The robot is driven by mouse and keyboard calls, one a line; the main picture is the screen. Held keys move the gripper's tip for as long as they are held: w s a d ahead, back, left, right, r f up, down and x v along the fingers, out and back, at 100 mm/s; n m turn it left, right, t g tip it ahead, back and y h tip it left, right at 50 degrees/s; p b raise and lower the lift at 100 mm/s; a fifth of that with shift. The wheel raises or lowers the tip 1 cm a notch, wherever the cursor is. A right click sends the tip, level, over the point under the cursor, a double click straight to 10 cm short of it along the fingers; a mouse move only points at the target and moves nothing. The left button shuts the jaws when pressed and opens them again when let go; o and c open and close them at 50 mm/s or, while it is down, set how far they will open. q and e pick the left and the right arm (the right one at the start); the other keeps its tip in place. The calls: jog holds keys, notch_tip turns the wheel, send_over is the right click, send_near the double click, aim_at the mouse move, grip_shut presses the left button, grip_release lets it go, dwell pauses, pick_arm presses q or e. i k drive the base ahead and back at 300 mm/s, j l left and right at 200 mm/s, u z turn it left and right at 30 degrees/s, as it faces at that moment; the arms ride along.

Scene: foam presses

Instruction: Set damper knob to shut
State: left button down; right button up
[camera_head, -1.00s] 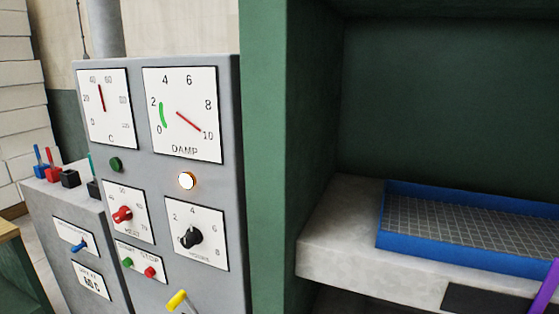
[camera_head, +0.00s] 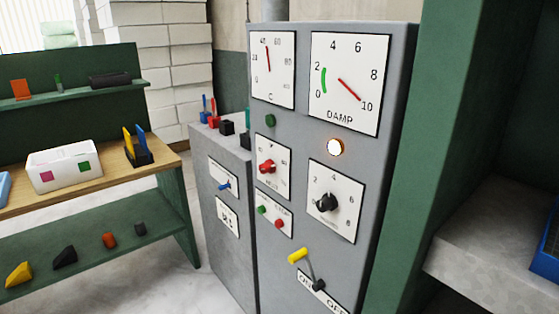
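A grey control cabinet (camera_head: 349,229) stands in the middle of the view. On the lower grey box (camera_head: 234,265) at its left, a white plate carries a small blue knob (camera_head: 224,186) that points slightly down and to the left; its lettering is too small to read. A red knob (camera_head: 266,167) and a black knob (camera_head: 326,202) sit on dial plates on the main panel. A yellow-handled lever (camera_head: 298,256) stands above an on/off plate. Neither of my grippers is in view.
A wooden-topped workbench (camera_head: 92,189) with a white box (camera_head: 64,166) stands at the left, with floor (camera_head: 165,272) between it and the cabinet. A green wall (camera_head: 429,130) and grey ledge (camera_head: 492,241) with a blue tray (camera_head: 547,246) are at the right.

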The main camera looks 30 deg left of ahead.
aim_at(221, 187)
jog(key=u, duration=1.2)
